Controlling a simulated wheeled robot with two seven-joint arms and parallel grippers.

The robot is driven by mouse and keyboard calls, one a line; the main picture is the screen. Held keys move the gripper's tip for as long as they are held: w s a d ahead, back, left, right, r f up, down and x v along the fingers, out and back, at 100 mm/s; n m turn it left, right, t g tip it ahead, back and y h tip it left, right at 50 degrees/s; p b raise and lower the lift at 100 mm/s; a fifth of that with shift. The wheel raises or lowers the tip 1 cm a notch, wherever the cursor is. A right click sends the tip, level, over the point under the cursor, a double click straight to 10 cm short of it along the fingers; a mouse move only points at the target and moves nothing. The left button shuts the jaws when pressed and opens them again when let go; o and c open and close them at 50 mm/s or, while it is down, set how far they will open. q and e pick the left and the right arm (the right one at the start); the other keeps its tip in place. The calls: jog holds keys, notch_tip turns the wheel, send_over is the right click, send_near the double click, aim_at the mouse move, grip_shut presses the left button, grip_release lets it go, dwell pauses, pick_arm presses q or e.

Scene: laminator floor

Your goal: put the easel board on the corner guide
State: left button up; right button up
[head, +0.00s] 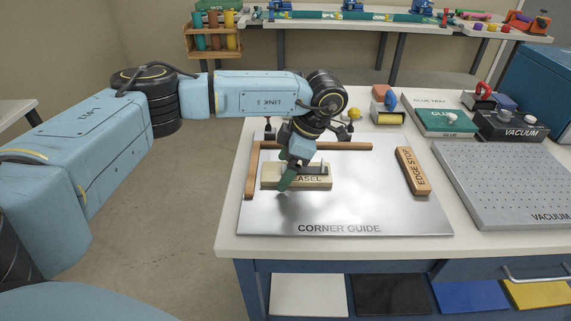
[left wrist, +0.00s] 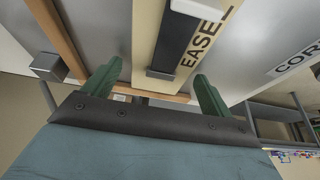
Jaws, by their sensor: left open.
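The easel board (head: 320,183) is a pale wooden bar with a dark handle and the label EASEL. It appears to lie on the metal plate of the corner guide (head: 350,211), inside the brown L-shaped fence, close to its left strip and apart from its back strip. My left gripper (head: 289,181) is at the board, its green fingers pointing down and hiding part of it. In the left wrist view the open fingers (left wrist: 157,75) are on either side of the board's dark handle (left wrist: 178,40). Whether they touch it cannot be told. My right gripper is not in view.
A wooden edge stop (head: 412,170) lies on the plate's right side. A perforated vacuum plate (head: 510,180) is to the right. A tape-like dispenser (head: 388,112), a green glue tray (head: 445,120) and a vacuum box (head: 510,125) stand behind. The plate's front is clear.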

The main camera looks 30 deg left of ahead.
aim_at(306, 170)
pick_arm(q)
jog(key=p+v, duration=0.1)
jog(key=v, duration=1.1)
jog(key=shift+p, duration=0.35)
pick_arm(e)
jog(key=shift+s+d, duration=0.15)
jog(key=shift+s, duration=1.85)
